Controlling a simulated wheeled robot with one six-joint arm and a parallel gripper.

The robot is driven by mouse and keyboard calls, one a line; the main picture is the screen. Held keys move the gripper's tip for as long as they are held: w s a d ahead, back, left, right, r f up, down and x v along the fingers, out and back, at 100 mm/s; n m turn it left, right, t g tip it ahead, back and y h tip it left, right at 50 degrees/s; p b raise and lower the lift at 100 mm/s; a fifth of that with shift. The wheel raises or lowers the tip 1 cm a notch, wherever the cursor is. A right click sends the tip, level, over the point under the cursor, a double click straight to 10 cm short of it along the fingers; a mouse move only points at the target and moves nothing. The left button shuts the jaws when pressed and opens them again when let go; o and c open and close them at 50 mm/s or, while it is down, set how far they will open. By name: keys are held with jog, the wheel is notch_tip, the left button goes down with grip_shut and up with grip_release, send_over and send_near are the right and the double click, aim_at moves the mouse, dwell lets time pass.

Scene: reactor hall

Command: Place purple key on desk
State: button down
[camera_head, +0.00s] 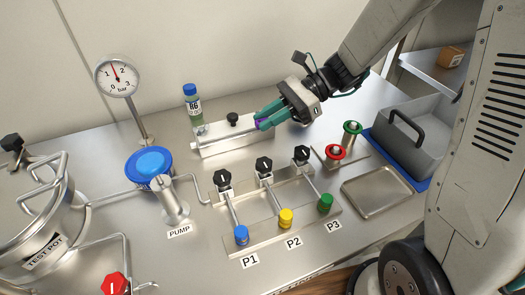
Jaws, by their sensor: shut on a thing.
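My gripper (270,119) is in the upper middle of the head view, over the right part of a metal block (215,142) that stands on the desk (110,178). Its green fingers are shut on the purple key (258,121). Only a small purple patch of the key shows between the fingers; the rest is hidden. I cannot tell whether the key touches the block. A black knob (232,118) stands on the block just left of the fingers.
Valves P1 (241,236), P2 (286,217) and P3 (326,203) stand in front. A metal tray (377,193), red and green spools and a grey toolbox (408,140) are right. Clear desk lies near the gauge (117,77).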

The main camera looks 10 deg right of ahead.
send_over(269, 153)
notch_tip(269, 153, down, 5)
jog(key=shift+s+f, duration=0.1)
jog(key=shift+f, duration=2.1)
jog(key=c, duration=1.3)
grip_release()
jog(key=shift+f, duration=0.15)
jog(key=shift+r, duration=0.2)
jog(key=v, duration=1.1)
jog(key=shift+d, duration=0.2)
jog(key=shift+d+r, duration=0.25)
jog(key=shift+d, duration=0.05)
